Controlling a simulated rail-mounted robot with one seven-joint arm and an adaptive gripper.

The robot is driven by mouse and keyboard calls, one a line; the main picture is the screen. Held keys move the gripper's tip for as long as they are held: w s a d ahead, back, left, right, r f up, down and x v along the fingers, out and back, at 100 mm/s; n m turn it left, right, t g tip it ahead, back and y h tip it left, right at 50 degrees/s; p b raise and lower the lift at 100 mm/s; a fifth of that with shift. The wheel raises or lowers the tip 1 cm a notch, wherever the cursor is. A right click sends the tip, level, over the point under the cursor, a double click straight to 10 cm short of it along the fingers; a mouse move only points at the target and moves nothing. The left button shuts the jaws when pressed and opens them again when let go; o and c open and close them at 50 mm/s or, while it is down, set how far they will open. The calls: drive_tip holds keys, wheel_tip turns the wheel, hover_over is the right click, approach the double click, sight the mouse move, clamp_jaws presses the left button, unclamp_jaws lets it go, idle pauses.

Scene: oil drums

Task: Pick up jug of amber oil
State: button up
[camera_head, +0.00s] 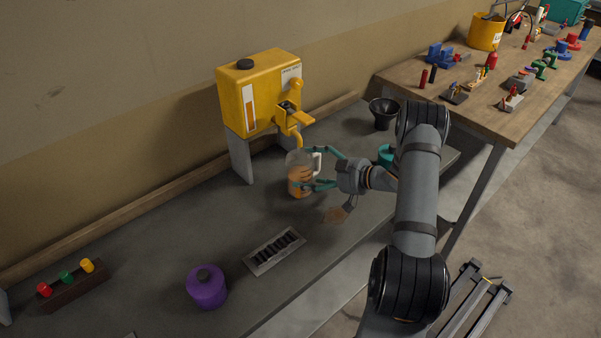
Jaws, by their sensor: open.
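The jug of amber oil (299,180) stands upright on the grey bench under the spout of a yellow dispenser (259,92). It is clear, with amber liquid inside and a pale handle on its right side. My gripper (316,169) comes in from the right with its teal fingers open. One finger shows at the jug's upper part and the other lower down. I cannot tell whether either finger touches the jug.
A purple container (206,288) and a slotted grate (274,252) are on the bench in front. A rack with coloured caps (70,283) is at the left. A black funnel (383,112) stands at the back right. A cluttered wooden table (480,110) is beyond.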

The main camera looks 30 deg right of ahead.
drive_tip(key=x, duration=0.3)
drive_tip(key=shift+s, duration=0.1)
drive_tip(key=c, duration=0.3)
drive_tip(key=c, duration=0.8)
drive_tip(key=shift+r, duration=0.25)
